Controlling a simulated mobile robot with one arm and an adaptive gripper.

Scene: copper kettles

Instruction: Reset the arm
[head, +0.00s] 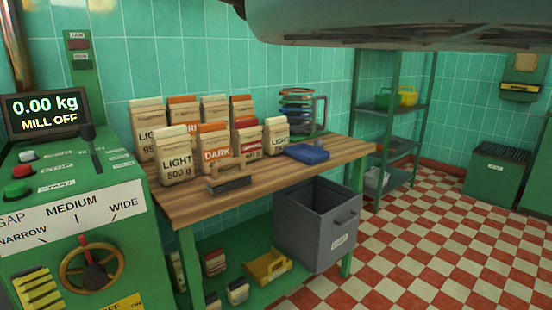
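My gripper is not in view in the head view, and I see nothing that is clearly my arm. A large grey-green rounded body (400,22) fills the upper right edge, close to the camera; I cannot tell what it is. It hides the upper wall behind it.
A green mill (75,215) with a display reading 0.00 kg, MILL OFF stands at left. Several paper bags (176,155) and a blue object (307,152) sit on a wooden bench (225,197). A grey bin (315,220) hangs below. Chequered floor (430,250) is clear at right.

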